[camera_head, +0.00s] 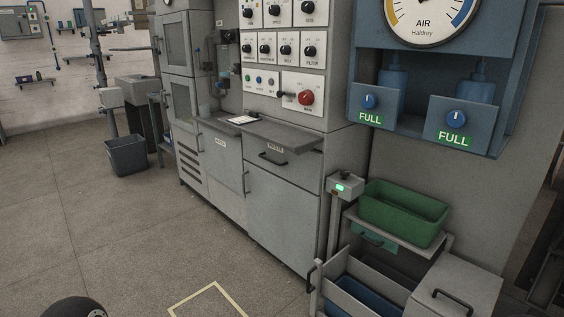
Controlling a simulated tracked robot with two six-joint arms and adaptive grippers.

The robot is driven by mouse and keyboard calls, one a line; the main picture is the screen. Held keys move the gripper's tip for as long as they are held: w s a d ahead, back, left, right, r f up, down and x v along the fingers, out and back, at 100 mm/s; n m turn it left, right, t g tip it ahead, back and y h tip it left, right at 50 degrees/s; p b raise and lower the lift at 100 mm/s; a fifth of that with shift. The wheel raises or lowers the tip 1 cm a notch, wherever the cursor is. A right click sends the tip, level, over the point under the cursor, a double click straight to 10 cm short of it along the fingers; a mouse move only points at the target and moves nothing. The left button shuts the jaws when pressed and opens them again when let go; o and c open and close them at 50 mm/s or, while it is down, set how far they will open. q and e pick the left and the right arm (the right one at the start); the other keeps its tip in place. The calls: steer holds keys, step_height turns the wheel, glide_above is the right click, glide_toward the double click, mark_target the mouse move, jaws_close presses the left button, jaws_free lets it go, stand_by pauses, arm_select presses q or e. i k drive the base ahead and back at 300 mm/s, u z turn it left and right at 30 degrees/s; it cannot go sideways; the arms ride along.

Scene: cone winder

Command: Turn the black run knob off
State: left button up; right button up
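Several black knobs sit on white plates on the grey machine's control panel. The top row has a left knob (247,11), a middle knob (275,9) and a right knob (307,7). The row below holds smaller black knobs, among them one (310,51) whose label seems to read FILTER. The other labels are too small to read, so I cannot tell which knob is the run knob or how it is set. A large red knob (306,97) is below, at the lower right of the panel. Neither of my grippers is in view.
A grey shelf (262,133) juts out under the panel. A blue dispenser unit (365,119) hangs at the right, above a green bin (402,212) on a stand. A dark bucket (126,155) stands at the left. The floor (130,235) in front is clear.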

mark_target(344, 174)
steer(key=u, duration=0.35)
steer(key=i, duration=1.9)
steer(key=z, duration=0.15)
